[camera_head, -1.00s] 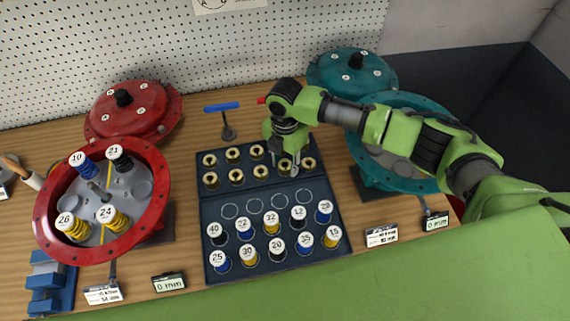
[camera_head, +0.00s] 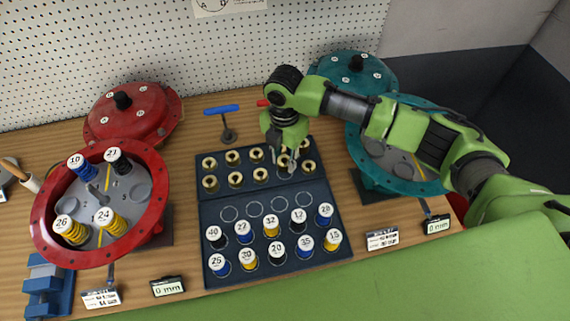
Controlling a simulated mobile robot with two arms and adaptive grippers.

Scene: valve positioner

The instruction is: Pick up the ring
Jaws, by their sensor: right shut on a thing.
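Several brass rings stand in two rows in the back half of a dark tray (camera_head: 322,187), among them a ring (camera_head: 235,179) left of my gripper and a ring (camera_head: 308,167) right of it. My right gripper (camera_head: 284,165) reaches down over the right part of these rows, fingers pointing down. It is shut on a ring there, which the fingers mostly hide. I cannot tell whether that ring is clear of its seat. My left gripper is not in view.
The tray's front half holds several numbered springs and empty marked circles. A red housing (camera_head: 45,235) with numbered springs stands left, its red lid (camera_head: 125,125) behind it. A teal housing (camera_head: 385,185) stands right under my arm. A blue-handled tool (camera_head: 221,109) stands behind the tray.

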